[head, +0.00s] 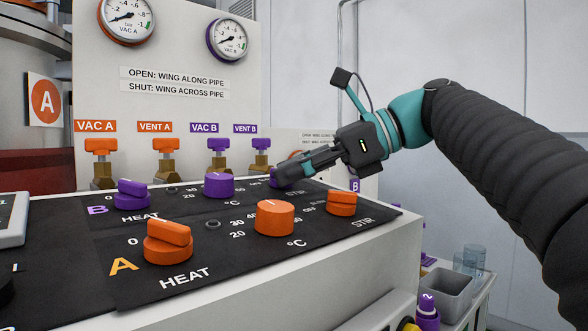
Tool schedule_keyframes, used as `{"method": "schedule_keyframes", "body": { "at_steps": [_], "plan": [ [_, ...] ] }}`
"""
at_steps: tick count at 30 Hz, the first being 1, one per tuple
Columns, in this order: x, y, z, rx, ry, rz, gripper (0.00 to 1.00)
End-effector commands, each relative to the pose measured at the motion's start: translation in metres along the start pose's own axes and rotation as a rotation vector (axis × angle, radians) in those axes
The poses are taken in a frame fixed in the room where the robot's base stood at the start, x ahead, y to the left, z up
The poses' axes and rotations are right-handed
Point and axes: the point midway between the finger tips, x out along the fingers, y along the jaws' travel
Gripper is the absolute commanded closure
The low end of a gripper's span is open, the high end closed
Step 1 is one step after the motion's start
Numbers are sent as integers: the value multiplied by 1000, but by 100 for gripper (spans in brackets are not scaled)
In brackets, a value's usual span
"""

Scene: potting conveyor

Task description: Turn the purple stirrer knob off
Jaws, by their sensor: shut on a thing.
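The purple stirrer knob (273,179) is on the far right of row B on the black control panel. Only a small purple part of it shows in the head view, at the tips of my gripper (284,176). My gripper reaches in from the right, tilted down, with its fingers shut on this knob. The fingers hide most of the knob, so I cannot tell which way its wing points.
Row B also has a purple heat knob (132,193) and a purple temperature knob (219,185). Orange row A knobs stand in front: heat (167,243), temperature (274,218) and stir (341,203). Valves, including purple VAC B (218,146), stand behind the panel.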

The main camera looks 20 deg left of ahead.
Motion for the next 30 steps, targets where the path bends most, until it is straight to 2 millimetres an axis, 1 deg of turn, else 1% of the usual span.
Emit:
{"method": "schedule_keyframes", "body": {
  "at_steps": [8, 9, 11, 12, 20, 23, 26, 30],
  "plan": [
    [0, -1, 0, -6, -1, 10, 99],
    [0, -1, 0, -6, -1, 9, 57],
    [0, -1, 0, -6, -1, 9, 42],
    [0, -1, 0, -6, -1, 9, 39],
    [0, 0, 0, -6, 0, 10, 39],
    [-4, -1, 0, -6, 0, 9, 39],
    [-15, -2, 0, -6, 0, 6, 39],
    [-40, -2, -1, -6, 0, 5, 39]
  ]
}}
